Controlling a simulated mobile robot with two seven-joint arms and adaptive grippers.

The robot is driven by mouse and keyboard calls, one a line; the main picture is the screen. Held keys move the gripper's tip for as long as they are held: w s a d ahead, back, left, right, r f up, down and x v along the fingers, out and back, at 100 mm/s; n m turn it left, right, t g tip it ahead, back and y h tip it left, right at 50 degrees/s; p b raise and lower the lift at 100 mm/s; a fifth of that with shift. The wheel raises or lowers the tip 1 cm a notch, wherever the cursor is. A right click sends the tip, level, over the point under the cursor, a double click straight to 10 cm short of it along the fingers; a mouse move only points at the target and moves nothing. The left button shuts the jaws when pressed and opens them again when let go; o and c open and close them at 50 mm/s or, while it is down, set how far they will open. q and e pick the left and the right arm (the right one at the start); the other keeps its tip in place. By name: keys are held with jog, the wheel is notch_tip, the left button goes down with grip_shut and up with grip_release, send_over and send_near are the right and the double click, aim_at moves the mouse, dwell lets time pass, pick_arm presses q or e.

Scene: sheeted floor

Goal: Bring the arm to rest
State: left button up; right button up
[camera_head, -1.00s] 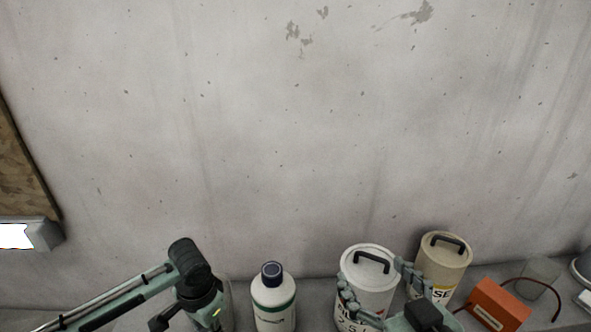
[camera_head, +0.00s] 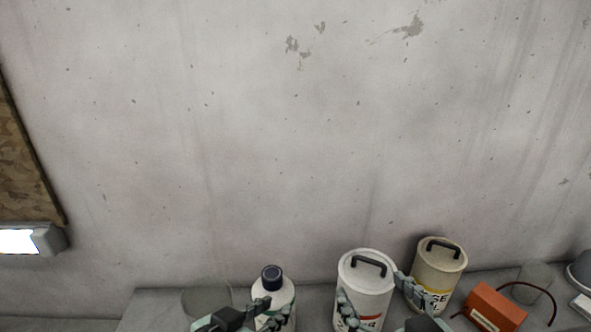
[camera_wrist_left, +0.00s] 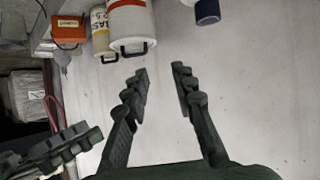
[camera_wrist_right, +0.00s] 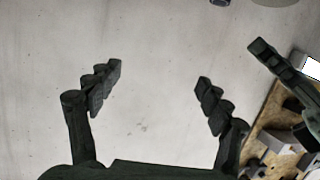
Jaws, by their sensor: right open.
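My left gripper (camera_head: 271,312) is at the bottom of the head view, in front of a white bottle with a dark cap (camera_head: 272,276). In the left wrist view its fingers (camera_wrist_left: 160,76) are spread with nothing between them. My right gripper (camera_head: 380,298) overlaps a white can with a black handle (camera_head: 366,283) in the head view. In the right wrist view its fingers (camera_wrist_right: 158,78) stand apart with only bare wall behind. Most of both arms is out of the head view.
A cream can (camera_head: 438,262), an orange box (camera_head: 497,308) with a cable and a clear container (camera_head: 533,276) stand at the right along the concrete wall. A lamp (camera_head: 30,240) and a brown board (camera_head: 22,160) are at the left.

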pick_arm(q)
jog(key=s+a+r+n+t+y, duration=0.2)
jog(key=a+r+t+y, duration=0.15)
jog(key=a+r, duration=0.4)
jog(key=s+a+f+g+y+p, duration=0.1)
jog(key=s+a+f+g+p, duration=0.2)
jog(key=f, duration=0.4)
jog(key=s+a+f+n+g+y+p, duration=0.1)
jog(key=s+a+f+g+p, duration=0.2)
jog(key=a+f, duration=0.3)
jog(key=s+a+f+g+y+p, duration=0.2)
jog(key=s+a+f+g, duration=0.2)
jog(key=f, duration=0.4)
jog(key=shift+a+f+n+p, duration=0.3)
jog(key=shift+a+f+p, duration=0.1)
jog(key=shift+a, duration=0.2)
pick_arm(e)
jog(key=s+d+f+g+h, duration=0.1)
jog(key=s+d+f+g, duration=0.2)
jog(key=f, duration=0.4)
jog(key=s+d+f+m+g+h, duration=0.1)
jog(key=s+d+f+g+h, duration=0.1)
jog(key=s+d+f+g, duration=0.2)
jog(key=s+d+f+g+h, duration=0.1)
jog(key=s+d+f+g, duration=0.2)
jog(key=d+f, duration=0.3)
notch_tip(320, 180, down, 4)
jog(key=shift+s+d+f+m+g+h, duration=0.1)
jog(key=shift+s+d+m+g+h, duration=0.2)
jog(key=shift+s+m+g+h, duration=0.1)
